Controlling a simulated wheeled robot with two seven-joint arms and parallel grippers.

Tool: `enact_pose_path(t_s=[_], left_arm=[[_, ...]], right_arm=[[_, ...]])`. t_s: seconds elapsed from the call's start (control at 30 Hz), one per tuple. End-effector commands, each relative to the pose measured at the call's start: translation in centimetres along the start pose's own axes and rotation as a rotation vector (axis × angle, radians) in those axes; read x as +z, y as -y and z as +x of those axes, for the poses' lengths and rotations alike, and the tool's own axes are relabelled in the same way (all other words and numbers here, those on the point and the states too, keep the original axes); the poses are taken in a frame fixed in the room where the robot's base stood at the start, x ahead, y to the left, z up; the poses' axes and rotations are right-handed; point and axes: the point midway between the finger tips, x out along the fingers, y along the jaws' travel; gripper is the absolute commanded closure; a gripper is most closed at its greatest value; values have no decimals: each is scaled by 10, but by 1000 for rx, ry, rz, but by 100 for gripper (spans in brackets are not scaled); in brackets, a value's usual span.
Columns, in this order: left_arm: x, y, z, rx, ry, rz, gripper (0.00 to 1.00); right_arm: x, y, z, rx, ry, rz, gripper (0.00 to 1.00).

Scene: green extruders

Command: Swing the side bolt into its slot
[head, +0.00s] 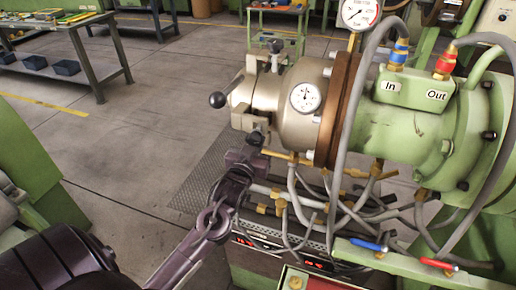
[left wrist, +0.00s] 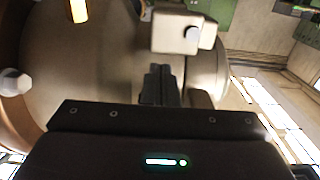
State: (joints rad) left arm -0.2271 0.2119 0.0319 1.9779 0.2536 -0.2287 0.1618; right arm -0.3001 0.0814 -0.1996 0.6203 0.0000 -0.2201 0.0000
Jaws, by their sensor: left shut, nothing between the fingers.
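A small dark bolt fitting (head: 256,137) shows at the head's lower edge, just above my left gripper (head: 247,152). In the left wrist view my left gripper's dark fingers (left wrist: 160,85) are together and empty, in front of the curved metal. My right gripper is not in view.
Grey hoses and brass fittings (head: 275,209) hang below the head, close to my left arm. A brown flange (head: 343,108) and green barrel (head: 410,139) are to the right. The floor (head: 130,140) to the left is clear, with a workbench (head: 88,47) farther back.

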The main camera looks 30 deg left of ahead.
Motion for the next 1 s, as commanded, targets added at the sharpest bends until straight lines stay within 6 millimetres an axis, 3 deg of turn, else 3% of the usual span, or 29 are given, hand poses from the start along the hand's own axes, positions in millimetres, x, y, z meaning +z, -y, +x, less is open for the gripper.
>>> enact_pose_path(t_s=[0.57, 1.0], left_arm=[[-14, 0, -4, 0, 0, 0, 100], [7, 0, -21, 0, 1, 0, 100]], right_arm=[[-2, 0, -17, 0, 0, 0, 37], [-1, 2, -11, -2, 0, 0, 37]])
